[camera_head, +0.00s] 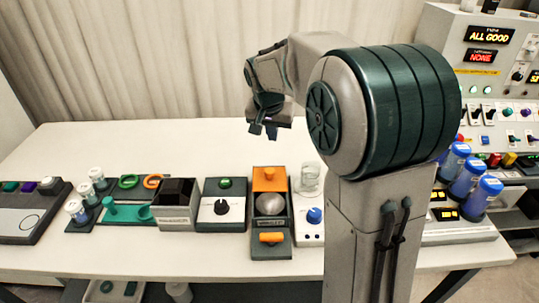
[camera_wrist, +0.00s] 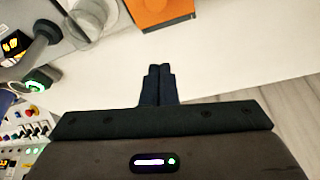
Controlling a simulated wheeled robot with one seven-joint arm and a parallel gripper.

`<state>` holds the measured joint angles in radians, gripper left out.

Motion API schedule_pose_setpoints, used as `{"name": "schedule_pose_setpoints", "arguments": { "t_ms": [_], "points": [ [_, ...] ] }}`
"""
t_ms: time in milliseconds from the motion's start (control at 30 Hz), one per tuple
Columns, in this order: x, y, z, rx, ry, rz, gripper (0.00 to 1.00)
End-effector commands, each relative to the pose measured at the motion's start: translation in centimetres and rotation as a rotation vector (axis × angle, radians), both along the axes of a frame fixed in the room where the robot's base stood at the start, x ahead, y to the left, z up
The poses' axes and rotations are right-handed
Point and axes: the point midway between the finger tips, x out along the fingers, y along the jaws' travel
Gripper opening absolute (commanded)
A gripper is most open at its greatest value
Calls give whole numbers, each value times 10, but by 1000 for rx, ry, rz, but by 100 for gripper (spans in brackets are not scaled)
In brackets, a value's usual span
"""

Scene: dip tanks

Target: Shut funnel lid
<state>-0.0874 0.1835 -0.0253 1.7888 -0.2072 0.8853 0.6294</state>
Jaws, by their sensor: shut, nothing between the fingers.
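The unit that looks like the funnel (camera_head: 270,205) stands near the front of the white table. It shows a round grey metal part, an orange panel (camera_head: 270,178) behind it and an orange handle (camera_head: 271,238) on a dark plate in front. I cannot tell for sure which part is its lid. My gripper (camera_head: 264,131) hangs in the air above and behind this unit, touching nothing. In the wrist view its two fingers (camera_wrist: 160,72) are together and empty. An orange surface (camera_wrist: 158,10) shows at the top edge there, apart from the fingertips.
A dial box (camera_head: 221,208) stands left of the unit; a clear beaker (camera_head: 310,178) and a blue knob (camera_head: 315,215) stand right. A black-topped box (camera_head: 176,205) and several white jars are farther left. The table's back left is clear.

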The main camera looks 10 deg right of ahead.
Motion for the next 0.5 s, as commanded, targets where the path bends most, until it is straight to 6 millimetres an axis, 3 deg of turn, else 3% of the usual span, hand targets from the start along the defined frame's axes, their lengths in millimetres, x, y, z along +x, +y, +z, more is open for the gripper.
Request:
{"name": "schedule_pose_setpoints", "arguments": {
  "t_ms": [167,500],
  "points": [
    [7,-2,-18,-1,3,-4,0],
    [27,-13,-85,-1,6,-2,0]
  ]
}}
